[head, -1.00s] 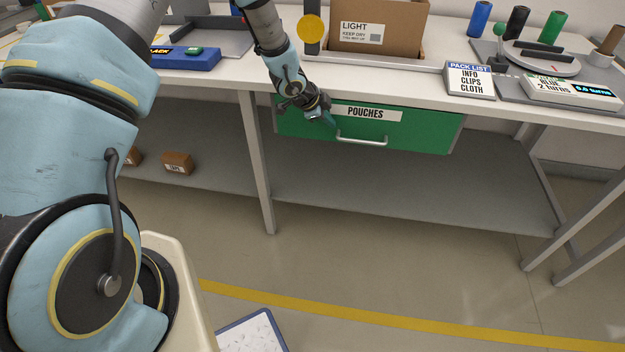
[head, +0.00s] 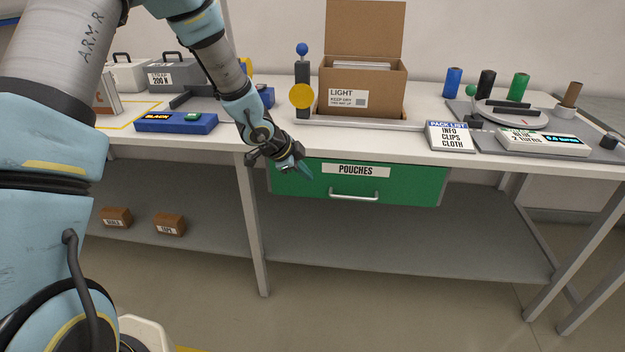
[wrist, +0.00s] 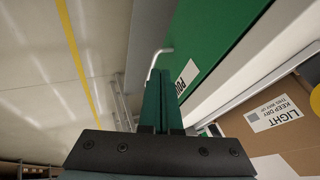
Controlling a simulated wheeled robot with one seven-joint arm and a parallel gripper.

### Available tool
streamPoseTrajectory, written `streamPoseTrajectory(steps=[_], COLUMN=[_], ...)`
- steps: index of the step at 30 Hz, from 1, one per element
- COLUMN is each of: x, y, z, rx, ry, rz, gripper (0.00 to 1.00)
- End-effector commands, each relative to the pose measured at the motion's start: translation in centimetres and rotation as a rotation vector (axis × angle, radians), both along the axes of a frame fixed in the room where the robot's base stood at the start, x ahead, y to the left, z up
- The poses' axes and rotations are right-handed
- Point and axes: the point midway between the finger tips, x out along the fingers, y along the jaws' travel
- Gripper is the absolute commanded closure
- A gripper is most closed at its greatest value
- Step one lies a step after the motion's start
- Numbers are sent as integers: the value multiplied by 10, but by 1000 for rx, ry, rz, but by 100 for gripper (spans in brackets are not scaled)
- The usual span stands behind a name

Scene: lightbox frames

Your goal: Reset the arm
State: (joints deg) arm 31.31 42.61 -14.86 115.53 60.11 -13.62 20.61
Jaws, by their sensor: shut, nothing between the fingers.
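My gripper (head: 304,172) is in front of the left part of the green drawer (head: 410,188) marked POUCHES, left of its label and handle (head: 354,196). In the wrist view the green fingers (wrist: 162,102) lie together with nothing between them. The handle (wrist: 158,57) shows just beyond the fingertips in that view; in the head view it is clearly apart from the gripper. My arm reaches down from the upper left over the table's front edge. The drawer front hangs beneath the tabletop.
On the white table (head: 400,146) stand an open LIGHT carton (head: 386,92), a post with a yellow disc (head: 301,96), a blue BLACK box (head: 176,122), a PACK LIST sign (head: 450,137) and several coloured cylinders. A grey shelf (head: 400,250) below is mostly bare, with small brown boxes at left.

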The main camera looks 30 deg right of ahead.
Motion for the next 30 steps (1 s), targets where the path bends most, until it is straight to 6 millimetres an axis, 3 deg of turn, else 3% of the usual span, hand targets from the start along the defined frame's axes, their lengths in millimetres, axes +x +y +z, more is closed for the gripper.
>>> streamPoseTrajectory(steps=[9,11,13,17,22,27,30], x=[0,6,19,47,56,19,-16], y=[8,17,38,109,230,341,384], z=[8,11,18,38,69,96,107], rx=[3,11,33,93,158,174,157], ry=[1,3,12,52,158,325,443], rz=[10,46,131,407,881,1375,1628], gripper=[100,100,100,100,100,100,100])
